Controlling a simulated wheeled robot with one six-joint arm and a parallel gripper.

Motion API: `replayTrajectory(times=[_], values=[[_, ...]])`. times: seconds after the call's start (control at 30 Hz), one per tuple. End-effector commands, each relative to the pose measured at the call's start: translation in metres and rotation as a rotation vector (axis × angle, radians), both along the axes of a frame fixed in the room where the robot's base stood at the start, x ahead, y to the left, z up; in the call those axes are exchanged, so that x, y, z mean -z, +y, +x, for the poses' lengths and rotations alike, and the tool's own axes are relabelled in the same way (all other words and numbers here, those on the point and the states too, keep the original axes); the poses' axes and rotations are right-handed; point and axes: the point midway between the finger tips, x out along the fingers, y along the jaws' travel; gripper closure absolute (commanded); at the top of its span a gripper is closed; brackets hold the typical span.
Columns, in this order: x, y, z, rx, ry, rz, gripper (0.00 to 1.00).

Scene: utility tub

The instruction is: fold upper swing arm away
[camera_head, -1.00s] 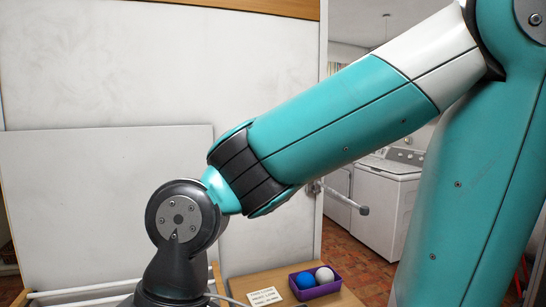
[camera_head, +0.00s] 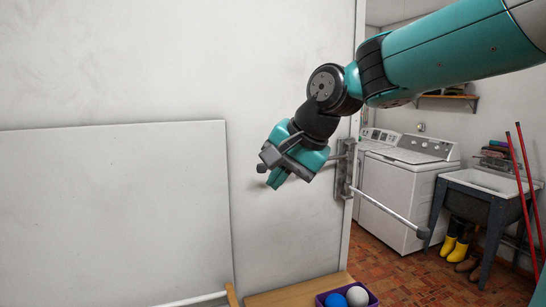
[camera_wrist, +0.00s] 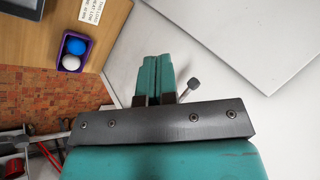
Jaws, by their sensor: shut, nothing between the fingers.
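A grey metal bracket (camera_head: 343,172) stands at the right edge of the white wall panel. One swing arm (camera_head: 390,212), the lower, reaches out from it toward the right. The upper swing arm (camera_head: 338,157) shows as a short grey piece at the bracket. The rest seems to run left behind my gripper (camera_head: 277,180), where a grey end knob (camera_head: 262,168) shows. In the wrist view, a knob (camera_wrist: 193,84) on a short rod is just right of my shut, empty fingers (camera_wrist: 157,62). I cannot tell whether they touch.
A purple box (camera_head: 345,298) with a blue and a white ball is on a wooden surface (camera_head: 290,295) below. A white board (camera_head: 115,215) stands against the wall at left. Right of the panel are a washer (camera_head: 405,190) and a utility tub (camera_head: 485,190).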

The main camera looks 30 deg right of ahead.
Motion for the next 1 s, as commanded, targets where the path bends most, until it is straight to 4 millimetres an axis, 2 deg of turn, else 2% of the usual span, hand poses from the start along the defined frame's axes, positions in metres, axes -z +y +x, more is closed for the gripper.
replayTrajectory(times=[0.03, 0.1, 0.2, 0.3, 0.47, 0.83, 1.0], values=[[-0.020, -0.024, 0.013, 0.141, -0.019, 0.044, 1.00], [-0.039, -0.049, 0.025, 0.304, -0.041, 0.107, 1.00], [-0.055, -0.073, 0.034, 0.454, -0.064, 0.170, 1.00], [-0.059, -0.082, 0.039, 0.517, -0.072, 0.200, 1.00], [-0.046, -0.081, 0.052, 0.524, -0.070, 0.205, 1.00], [0.012, -0.074, 0.102, 0.520, -0.068, 0.203, 1.00], [0.016, -0.071, 0.127, 0.520, -0.071, 0.202, 1.00]])
